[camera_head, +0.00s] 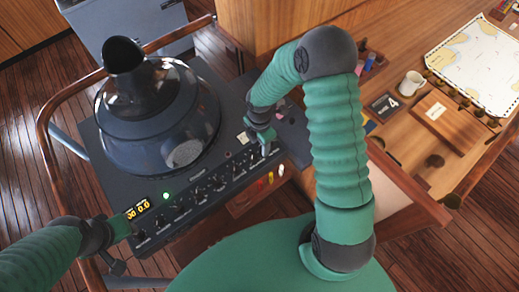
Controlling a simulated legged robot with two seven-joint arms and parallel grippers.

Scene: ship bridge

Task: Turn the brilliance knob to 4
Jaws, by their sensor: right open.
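A dark radar console (221,207) with a domed viewing hood (158,115) stands at the left. A row of several small dark knobs (198,192) with tiny white markings runs along its front panel. The labels are too small to read, so I cannot tell which knob is brilliance or where it points. My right gripper (266,149) is open at the right end of the panel, close to the controls there; I cannot tell whether it touches one. My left gripper (128,226) is at the panel's left end, beside the display, and its jaws are unclear.
A yellow-digit display (138,209) and a lit green lamp (166,196) are on the panel's left. A wooden rail (47,150) curves round the console.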

